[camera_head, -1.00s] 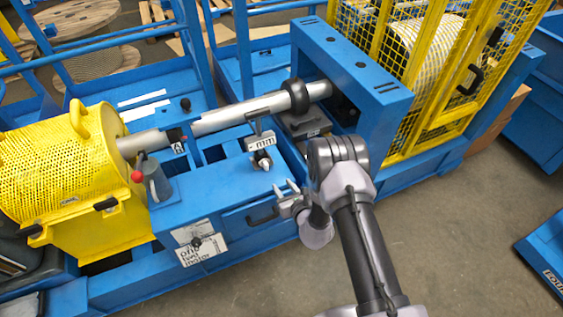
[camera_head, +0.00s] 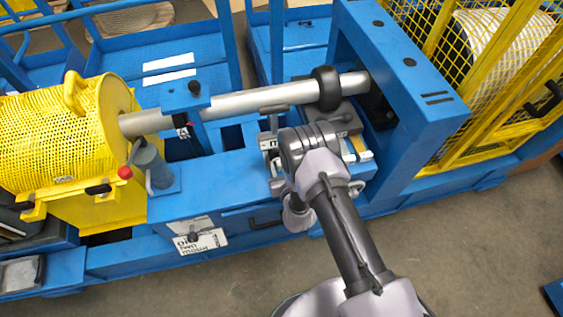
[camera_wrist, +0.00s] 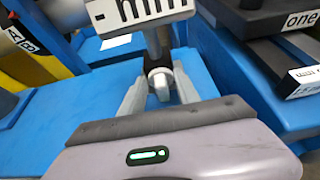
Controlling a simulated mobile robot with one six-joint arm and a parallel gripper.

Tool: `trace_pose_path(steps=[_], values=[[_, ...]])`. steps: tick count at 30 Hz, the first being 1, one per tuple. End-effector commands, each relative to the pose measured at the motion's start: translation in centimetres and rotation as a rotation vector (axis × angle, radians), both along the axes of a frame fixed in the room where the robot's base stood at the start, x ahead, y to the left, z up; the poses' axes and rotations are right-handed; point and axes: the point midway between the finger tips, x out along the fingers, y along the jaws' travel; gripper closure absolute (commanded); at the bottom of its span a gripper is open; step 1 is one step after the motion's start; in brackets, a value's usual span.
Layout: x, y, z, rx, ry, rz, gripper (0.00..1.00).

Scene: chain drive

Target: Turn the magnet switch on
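The part that looks like the magnet switch is a small metal knob (camera_wrist: 160,85) with a dark collar, under a white plate marked "mm" (camera_wrist: 140,10) in the wrist view. My gripper (camera_wrist: 158,78) is open, with one pale finger on each side of the knob. Gaps show between the fingers and the knob, and I see no clear contact. In the head view my arm hides the knob and most of the gripper. Part of the "mm" plate (camera_head: 336,143) shows just behind my wrist.
A dark block marked "one" (camera_wrist: 285,17) is at the right of the wrist view. The long grey shaft (camera_head: 260,97) runs behind my wrist. A red-knobbed lever (camera_head: 125,172) and a yellow mesh drum (camera_head: 45,140) are at the left.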

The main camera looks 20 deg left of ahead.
Motion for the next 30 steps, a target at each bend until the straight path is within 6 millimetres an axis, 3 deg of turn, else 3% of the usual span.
trace_pose_path(steps=[3, 9, 20, 30], values=[[0.01, 0.00, 0.02, 0.000, 0.000, 0.000, 0.62], [0.02, -0.01, 0.03, 0.000, 0.000, 0.000, 1.00], [0.11, -0.11, 0.00, 0.024, 0.014, -0.001, 1.00], [0.48, -0.61, -0.22, 0.208, 0.125, -0.002, 1.00]])
